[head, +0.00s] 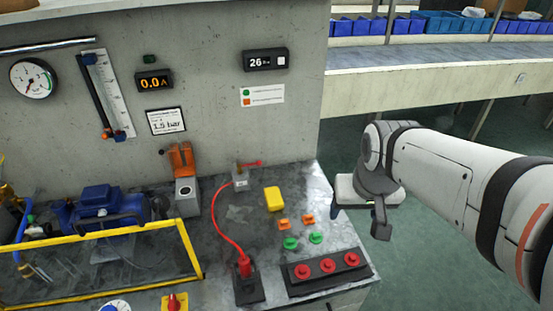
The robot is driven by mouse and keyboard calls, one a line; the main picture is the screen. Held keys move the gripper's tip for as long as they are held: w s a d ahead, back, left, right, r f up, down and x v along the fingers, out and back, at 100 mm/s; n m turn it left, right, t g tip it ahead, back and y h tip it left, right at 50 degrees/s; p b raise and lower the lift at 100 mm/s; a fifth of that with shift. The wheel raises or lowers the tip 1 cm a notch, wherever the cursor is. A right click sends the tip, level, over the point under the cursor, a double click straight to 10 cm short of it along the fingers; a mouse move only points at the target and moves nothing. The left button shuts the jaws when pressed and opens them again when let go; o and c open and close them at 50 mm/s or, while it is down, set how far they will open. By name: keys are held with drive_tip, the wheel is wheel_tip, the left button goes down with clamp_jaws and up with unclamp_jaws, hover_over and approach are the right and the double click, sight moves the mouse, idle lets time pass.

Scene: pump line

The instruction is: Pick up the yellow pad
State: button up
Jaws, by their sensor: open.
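The yellow pad (273,199) is a small block with rounded edges. It lies on the grey bench top (325,199) in the head view, right of a small grey block with a red lever. My gripper (358,222) is to the right of the pad, beyond the bench's right edge and apart from the pad. It is open, and nothing shows between its fingers.
Orange and green pieces (290,243) lie in front of the pad. A black strip with red knobs (328,265) sits near the front edge. A red cable (220,222) curves left of the pad. A yellow-framed guard (198,262) stands at left.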

drive_tip(key=shift+o, duration=0.7)
drive_tip(key=w+a+f, duration=0.2)
drive_tip(key=w+a, duration=0.1)
drive_tip(key=w, duration=0.6)
drive_tip(key=shift+w+a+f+n, duration=0.2)
drive_tip(key=shift+w+f+n, duration=0.05)
drive_tip(key=shift+n, duration=0.05)
drive_tip(key=n, duration=0.2)
approach(274, 196)
drive_tip(key=shift+w+d+f+y, duration=0.15)
drive_tip(key=shift+f+y, duration=0.25)
drive_tip(key=shift+f, duration=0.2)
drive_tip(key=shift+w+a+f, duration=0.2)
drive_tip(key=shift+a+f, duration=0.15)
drive_tip(key=shift+f, duration=0.35)
drive_tip(key=shift+x, duration=0.8)
drive_tip(key=p+x, duration=0.1)
drive_tip(key=x, duration=0.1)
drive_tip(key=d+p+x, duration=0.1)
drive_tip(key=x, duration=0.1)
drive_tip(key=shift+w+f, duration=0.1)
drive_tip(key=shift+f, duration=0.2)
drive_tip(key=shift+w+a+f, duration=0.1)
drive_tip(key=shift+f, duration=0.35)
